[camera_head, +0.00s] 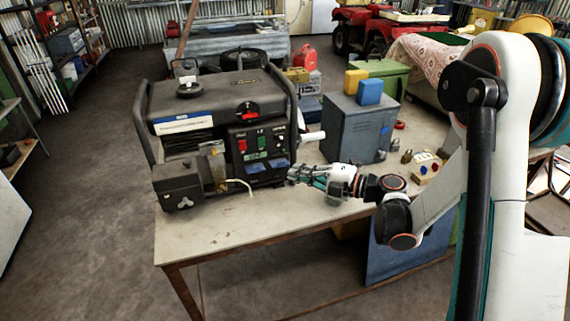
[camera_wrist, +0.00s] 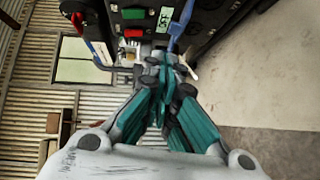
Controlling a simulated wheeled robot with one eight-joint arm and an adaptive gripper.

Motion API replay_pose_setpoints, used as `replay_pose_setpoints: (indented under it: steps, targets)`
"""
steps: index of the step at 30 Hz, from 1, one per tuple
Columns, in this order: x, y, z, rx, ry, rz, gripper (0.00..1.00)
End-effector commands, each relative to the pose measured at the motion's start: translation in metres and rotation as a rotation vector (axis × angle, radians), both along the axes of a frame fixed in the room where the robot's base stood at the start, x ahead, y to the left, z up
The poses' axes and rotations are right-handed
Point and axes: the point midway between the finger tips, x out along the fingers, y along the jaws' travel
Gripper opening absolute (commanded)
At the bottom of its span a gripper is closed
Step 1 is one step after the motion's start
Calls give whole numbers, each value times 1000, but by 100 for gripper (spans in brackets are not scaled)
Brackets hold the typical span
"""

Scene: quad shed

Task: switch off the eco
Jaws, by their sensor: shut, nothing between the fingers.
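A black generator (camera_head: 210,110) stands on the workbench in the head view. Its front panel carries a red switch (camera_head: 242,146), a green switch (camera_head: 262,143) and blue socket covers (camera_head: 279,163). In the wrist view the panel shows a green rocker (camera_wrist: 133,13), a red rocker (camera_wrist: 133,33) and a small label or display reading something like "LE" (camera_wrist: 163,18). I cannot tell which control is the eco. My gripper (camera_head: 294,174) is shut and empty, just right of the panel's lower part. Its fingertips (camera_wrist: 166,62) point towards the panel; contact cannot be told.
A grey metal box (camera_head: 352,130) with yellow and blue blocks on top stands right of the generator. Padlocks and a small button board (camera_head: 426,166) lie at the right. The workbench's front strip (camera_head: 240,225) is clear.

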Motion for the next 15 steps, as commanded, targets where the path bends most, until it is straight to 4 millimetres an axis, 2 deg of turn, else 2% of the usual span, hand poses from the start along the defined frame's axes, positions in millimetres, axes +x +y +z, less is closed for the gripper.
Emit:
replay_pose_setpoints:
  steps: [6,15]
  targets:
    - [-9,-16,-1,0,0,-1,0]
    - [-10,-17,-2,0,-1,0,0]
